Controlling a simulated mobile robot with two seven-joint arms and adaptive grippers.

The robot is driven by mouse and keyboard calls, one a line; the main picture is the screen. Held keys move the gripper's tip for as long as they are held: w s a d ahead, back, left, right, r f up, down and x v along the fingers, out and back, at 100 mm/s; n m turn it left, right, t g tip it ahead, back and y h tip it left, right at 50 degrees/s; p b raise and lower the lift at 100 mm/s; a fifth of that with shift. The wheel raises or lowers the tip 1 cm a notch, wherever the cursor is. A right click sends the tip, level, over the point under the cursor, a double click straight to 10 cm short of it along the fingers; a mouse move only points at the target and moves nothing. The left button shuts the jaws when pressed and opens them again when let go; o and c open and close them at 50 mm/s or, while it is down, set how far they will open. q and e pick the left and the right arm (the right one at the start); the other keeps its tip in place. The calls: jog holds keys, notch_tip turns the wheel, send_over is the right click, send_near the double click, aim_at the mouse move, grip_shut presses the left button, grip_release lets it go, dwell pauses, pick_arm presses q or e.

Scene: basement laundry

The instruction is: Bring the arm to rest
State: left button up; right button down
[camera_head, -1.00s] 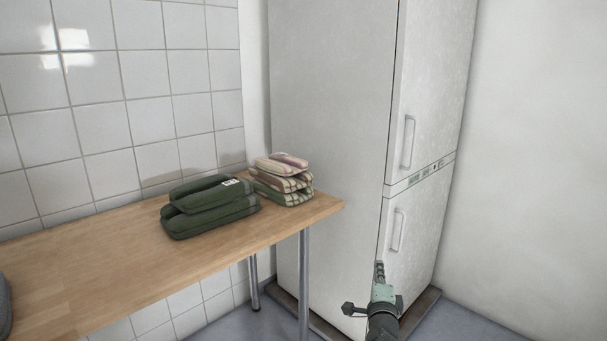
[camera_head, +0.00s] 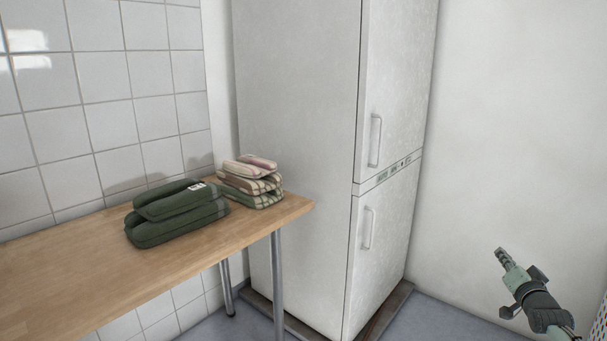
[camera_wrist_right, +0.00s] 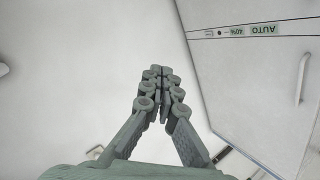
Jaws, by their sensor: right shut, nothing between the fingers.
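My right gripper (camera_head: 502,256) is at the lower right of the head view, in front of the white wall and to the right of the fridge. It is shut and empty, and its fingertips point up and to the left. In the right wrist view the fingers (camera_wrist_right: 157,72) meet with nothing between them. My left gripper is in neither view.
A tall white fridge (camera_head: 295,110) stands in the corner. A wooden table (camera_head: 60,275) on the left bears folded dark green cloth (camera_head: 170,225) and a folded striped stack (camera_head: 250,185). The space around my right gripper looks clear.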

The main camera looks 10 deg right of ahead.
jog(key=s+a+f+n+g+y, duration=0.1)
jog(key=s+a+f+n+g, duration=0.3)
jog(key=s+f, duration=0.4)
jog(key=s+a+f+n+g+y, duration=0.15)
jog(key=s+a+f+n, duration=0.35)
jog(key=f, duration=0.5)
jog(key=s+a+f+n+g+h, duration=0.1)
jog(key=s+a+f+n+g, duration=0.15)
jog(key=s, duration=0.55)
jog(key=s+a+f+n+g, duration=0.1)
jog(key=s+f+g, duration=0.2)
jog(key=s, duration=0.5)
jog(key=s+a+f+n+g+h, duration=0.1)
jog(key=s+f+n+g, duration=0.15)
jog(key=s, duration=0.45)
jog(key=s+a+f+m+y, duration=0.1)
jog(key=a+f+y, duration=0.1)
jog(key=a, duration=0.7)
jog(key=s+a+f+m+y, duration=0.1)
jog(key=a+f, duration=0.3)
jog(key=a, duration=0.6)
jog(key=shift+s+a+m+y, duration=0.2)
jog(key=shift+s+m+y, duration=0.15)
jog(key=shift+s+m, duration=0.35)
jog(key=shift+f, duration=0.1)
